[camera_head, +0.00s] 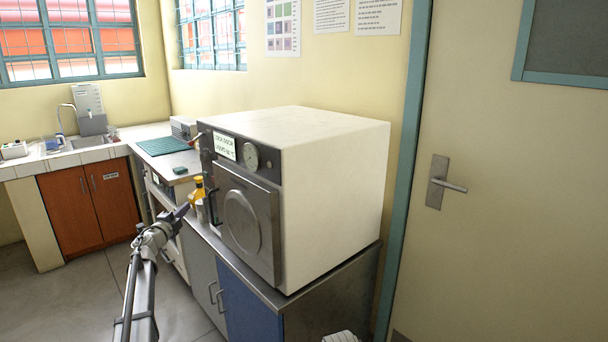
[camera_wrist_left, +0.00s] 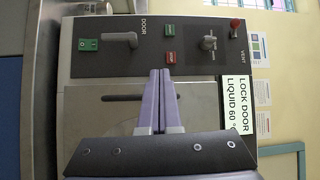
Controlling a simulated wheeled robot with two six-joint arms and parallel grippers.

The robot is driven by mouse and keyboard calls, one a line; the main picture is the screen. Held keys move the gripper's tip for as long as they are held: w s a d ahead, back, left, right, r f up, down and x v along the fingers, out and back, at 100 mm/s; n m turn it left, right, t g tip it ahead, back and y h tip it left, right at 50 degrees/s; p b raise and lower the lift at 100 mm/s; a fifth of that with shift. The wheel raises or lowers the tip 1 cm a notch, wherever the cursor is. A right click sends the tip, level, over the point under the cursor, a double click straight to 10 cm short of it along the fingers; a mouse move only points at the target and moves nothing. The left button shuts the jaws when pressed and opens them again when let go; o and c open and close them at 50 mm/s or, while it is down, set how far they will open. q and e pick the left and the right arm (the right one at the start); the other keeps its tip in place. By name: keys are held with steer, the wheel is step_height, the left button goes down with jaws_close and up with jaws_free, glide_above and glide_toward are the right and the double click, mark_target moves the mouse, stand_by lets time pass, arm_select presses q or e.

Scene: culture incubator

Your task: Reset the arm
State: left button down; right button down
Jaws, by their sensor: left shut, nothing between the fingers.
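My left gripper (camera_head: 183,210) is in front of the left edge of the white incubator (camera_head: 335,160), near the yellow bottle. In the left wrist view its two purple-grey fingers (camera_wrist_left: 160,72) are pressed together with nothing between them. They point at the incubator's dark front panel (camera_wrist_left: 190,50), which has a door handle (camera_wrist_left: 120,39), red and green buttons and a vent valve. The incubator's round-windowed door (camera_head: 242,222) looks shut in the head view. I cannot tell whether the fingertips touch the front. My right gripper is not in view.
The incubator stands on a metal-topped cabinet (camera_head: 325,290) with a blue door. A yellow bottle (camera_head: 197,190) stands by its left edge. A bench with a green mat (camera_head: 162,146) and a sink counter lie behind. Grey floor (camera_head: 60,300) is clear at left; a room door (camera_head: 500,200) is at right.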

arm_select(q)
steer(key=s+d+n+y, duration=0.35)
steer(key=d+n, duration=0.25)
steer(key=d, duration=0.2)
steer(key=s+d+f+n+g, duration=0.3)
steer(key=s+d+f+g, duration=0.3)
steer(key=s+d, duration=0.4)
steer(key=s+d+f+n+g+y, duration=0.1)
steer(key=s+d+f+n+g, duration=0.25)
steer(key=s+d+f, duration=0.6)
steer(key=s+d+f+n+g, duration=0.3)
steer(key=s+d+f+g, duration=0.4)
steer(key=s, duration=0.6)
steer(key=s+d+m+g+h+p, duration=0.1)
steer(key=s+d, duration=0.3)
steer(key=s, duration=0.3)
steer(key=s+d+g, duration=0.2)
steer(key=s+d, duration=0.2)
steer(key=s, duration=0.4)
step_height(320, 180, up, 15)
steer(key=w+p, duration=0.1)
steer(key=p, duration=1.4)
steer(key=shift+a+t, duration=0.15)
steer(key=shift+t, duration=0.2)
